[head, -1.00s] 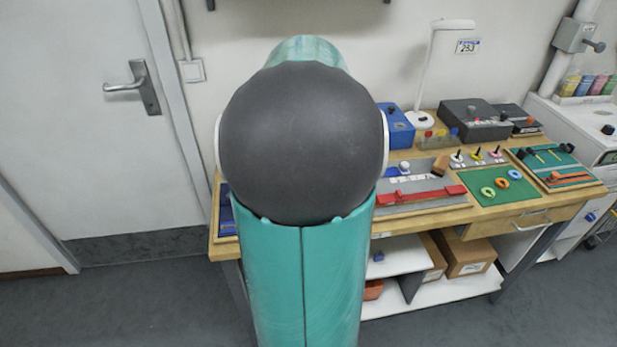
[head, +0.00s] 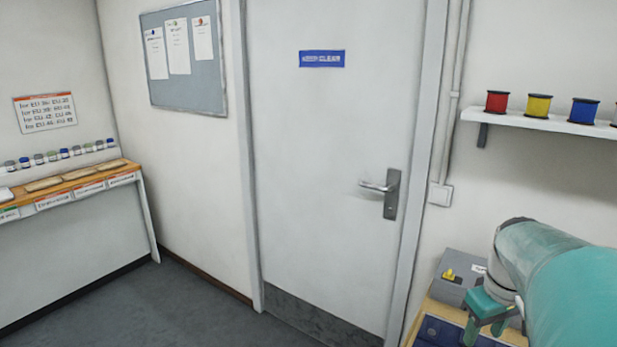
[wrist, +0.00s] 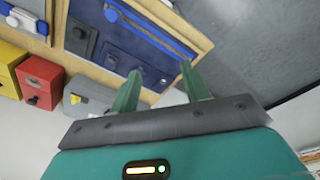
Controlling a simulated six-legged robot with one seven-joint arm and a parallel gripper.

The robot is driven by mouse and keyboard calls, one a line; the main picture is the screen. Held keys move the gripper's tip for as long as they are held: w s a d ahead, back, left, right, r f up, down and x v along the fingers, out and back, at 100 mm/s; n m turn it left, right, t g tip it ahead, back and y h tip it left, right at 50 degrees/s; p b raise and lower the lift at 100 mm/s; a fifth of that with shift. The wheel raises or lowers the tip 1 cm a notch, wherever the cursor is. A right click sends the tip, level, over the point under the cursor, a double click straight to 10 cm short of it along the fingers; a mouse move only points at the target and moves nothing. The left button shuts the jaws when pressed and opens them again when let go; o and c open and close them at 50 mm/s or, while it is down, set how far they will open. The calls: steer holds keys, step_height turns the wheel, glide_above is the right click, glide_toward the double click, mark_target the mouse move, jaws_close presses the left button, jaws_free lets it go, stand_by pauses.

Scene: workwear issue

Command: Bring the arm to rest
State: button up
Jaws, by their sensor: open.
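My arm enters the head view from the right edge, with a teal link in front of the wall and the bench end. My gripper (head: 485,325) shows small at the lower right, over or in front of the near end of the wooden bench (head: 416,318). In the wrist view my gripper's two teal fingers (wrist: 158,70) stand apart with nothing between them. Beyond them are the bench top and a dark blue board (wrist: 135,45). I cannot tell how far the fingertips are from the board.
A grey box (head: 452,279) with a yellow part sits on the bench. Red (wrist: 40,80) and yellow (wrist: 9,68) boxes show in the wrist view. A closed door (head: 320,170) stands mid-view, a shelf with spools (head: 545,122) at right. The floor (head: 190,305) before the door is clear.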

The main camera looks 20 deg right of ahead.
steer(key=a+r+n+t, duration=0.1)
steer(key=a+t, duration=0.3)
steer(key=a, duration=2.6)
steer(key=shift+s+r+y, duration=0.3)
steer(key=shift+r+y, duration=0.05)
steer(key=shift+y, duration=0.05)
steer(key=shift+c, duration=1.1)
steer(key=shift+d, duration=0.25)
